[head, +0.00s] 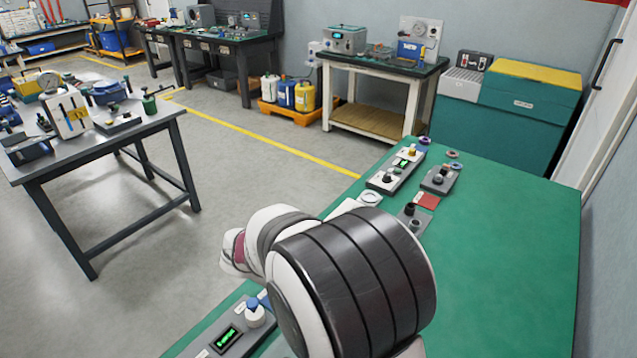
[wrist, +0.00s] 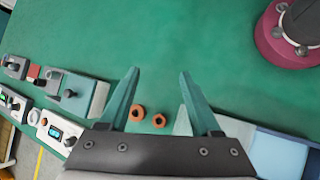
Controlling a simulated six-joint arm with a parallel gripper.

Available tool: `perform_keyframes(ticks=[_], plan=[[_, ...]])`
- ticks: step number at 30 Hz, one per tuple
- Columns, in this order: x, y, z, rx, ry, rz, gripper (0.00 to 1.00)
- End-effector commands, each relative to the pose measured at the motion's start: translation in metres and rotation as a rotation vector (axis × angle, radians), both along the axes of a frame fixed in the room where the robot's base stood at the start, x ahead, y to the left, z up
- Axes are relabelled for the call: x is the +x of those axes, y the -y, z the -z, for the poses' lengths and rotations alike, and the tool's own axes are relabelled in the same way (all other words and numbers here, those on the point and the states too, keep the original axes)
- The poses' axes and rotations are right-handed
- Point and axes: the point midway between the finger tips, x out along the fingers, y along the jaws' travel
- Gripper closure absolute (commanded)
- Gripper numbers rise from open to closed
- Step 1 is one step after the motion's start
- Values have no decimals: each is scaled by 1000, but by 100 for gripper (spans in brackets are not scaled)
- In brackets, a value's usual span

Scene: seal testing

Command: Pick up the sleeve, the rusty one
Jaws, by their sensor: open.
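In the wrist view two small rusty-orange ring-shaped pieces lie on the green bench top (wrist: 200,45). The left ring (wrist: 137,113) and the right ring (wrist: 158,120) each have a dark centre and sit close together, a small gap apart. I cannot tell which is the sleeve. My gripper (wrist: 159,72) is open and empty, its two teal fingers spread wide. In the picture both rings show between the fingers, near their roots; I cannot tell the height above them. In the head view my arm hides the gripper and the rings.
Several small test devices line the bench's left side in the head view, including a grey box with a display (head: 228,338). In the wrist view pale and blue blocks (wrist: 275,153) lie right of the rings. The bench's right half (head: 510,250) is clear.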

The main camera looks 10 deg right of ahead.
Motion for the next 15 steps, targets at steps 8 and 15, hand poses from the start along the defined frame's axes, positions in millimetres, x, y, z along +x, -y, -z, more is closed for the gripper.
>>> perform_keyframes(ticks=[8, 15], plan=[[107, -75, 99, -436, -340, -770, 36], [128, -54, 125, -490, -381, -849, 36]])
